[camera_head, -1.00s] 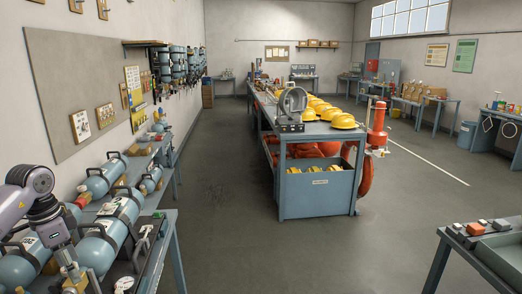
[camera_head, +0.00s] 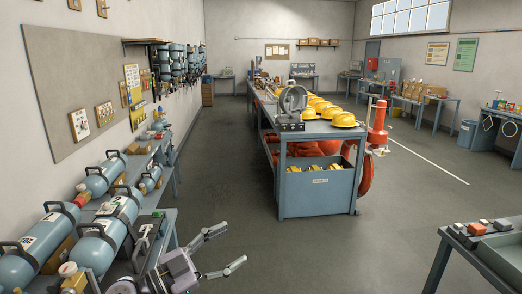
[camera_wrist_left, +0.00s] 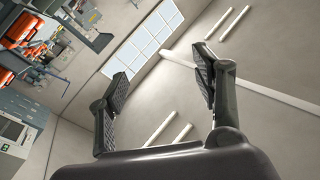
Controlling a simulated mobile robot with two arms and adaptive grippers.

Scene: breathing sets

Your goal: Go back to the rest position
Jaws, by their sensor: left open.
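My left gripper (camera_head: 232,248) is at the bottom of the head view, just right of the near end of the left bench. Its two fingers are spread apart and nothing is between them. In the left wrist view the open fingers (camera_wrist_left: 163,92) point at a plain wall and a window, with empty space between them. My right gripper shows in neither view.
Blue-grey cylinders (camera_head: 98,243) with black handles lie along the left bench. A central bench (camera_head: 317,196) carries yellow helmets (camera_head: 344,119). A table with a grey tray (camera_head: 503,252) stands at lower right. The floor (camera_head: 330,250) between is clear.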

